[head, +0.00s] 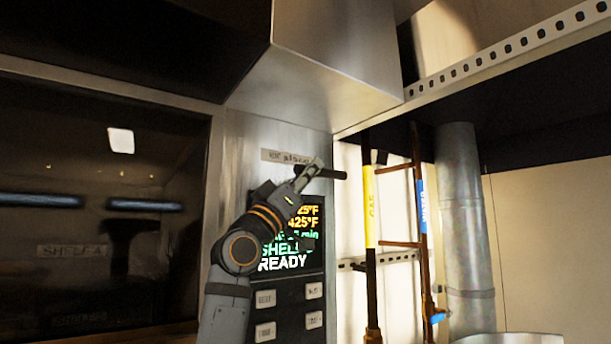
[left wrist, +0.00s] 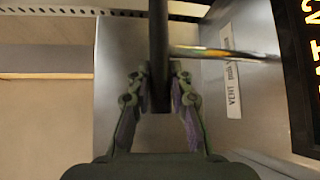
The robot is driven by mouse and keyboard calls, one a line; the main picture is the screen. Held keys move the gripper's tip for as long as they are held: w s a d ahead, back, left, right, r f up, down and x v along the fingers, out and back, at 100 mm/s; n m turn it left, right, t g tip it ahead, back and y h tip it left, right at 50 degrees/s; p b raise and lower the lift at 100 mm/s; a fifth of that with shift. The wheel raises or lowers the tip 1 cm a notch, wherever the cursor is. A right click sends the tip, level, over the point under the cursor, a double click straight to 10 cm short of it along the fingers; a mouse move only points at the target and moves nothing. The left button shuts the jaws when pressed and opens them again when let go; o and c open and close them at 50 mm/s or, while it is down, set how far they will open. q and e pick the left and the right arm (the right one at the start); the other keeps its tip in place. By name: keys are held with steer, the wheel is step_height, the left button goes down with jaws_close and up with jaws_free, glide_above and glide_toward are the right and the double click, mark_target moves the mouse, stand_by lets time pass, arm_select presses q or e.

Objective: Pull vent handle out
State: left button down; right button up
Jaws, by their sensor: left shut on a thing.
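The vent handle is a black bar (head: 333,174) in the head view, in front of the steel oven panel, just under a pale label (head: 286,157). My left gripper (head: 310,170) is at the bar and partly hides it. In the left wrist view the black bar (left wrist: 158,45) runs down between the two fingers of my left gripper (left wrist: 158,98), which is shut on it. A shiny metal rod (left wrist: 222,53) joins the bar to the panel, beside the label reading VENT (left wrist: 231,88). My right gripper is not in view.
The oven display (head: 289,238) reads READY, with buttons (head: 265,299) below. A dark glass oven door (head: 80,240) stands left. A steel hood (head: 310,65) hangs above. A yellow gas pipe (head: 369,205), a copper water pipe (head: 419,165) and a grey duct (head: 462,200) stand right.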

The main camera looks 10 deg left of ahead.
arm_select(q)
steer(key=shift+w+a+h, duration=0.1)
steer(key=shift+h, duration=0.2)
steer(key=c, duration=1.6)
jaws_free()
steer(key=shift+s+r, duration=0.1)
steer(key=shift+s, duration=0.1)
steer(key=shift+o, duration=1.1)
steer(key=shift+d, duration=0.2)
steer(key=shift+o, duration=0.9)
steer(key=shift+s, duration=0.1)
steer(key=shift+a, duration=0.1)
steer(key=shift+a+f, duration=0.1)
steer(key=shift+f, duration=0.1)
steer(key=v, duration=1.1)
steer(key=shift+s, duration=0.3)
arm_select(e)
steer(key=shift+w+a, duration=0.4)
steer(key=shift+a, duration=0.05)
arm_select(q)
steer(key=shift+f, duration=0.1)
steer(key=shift+a, duration=0.1)
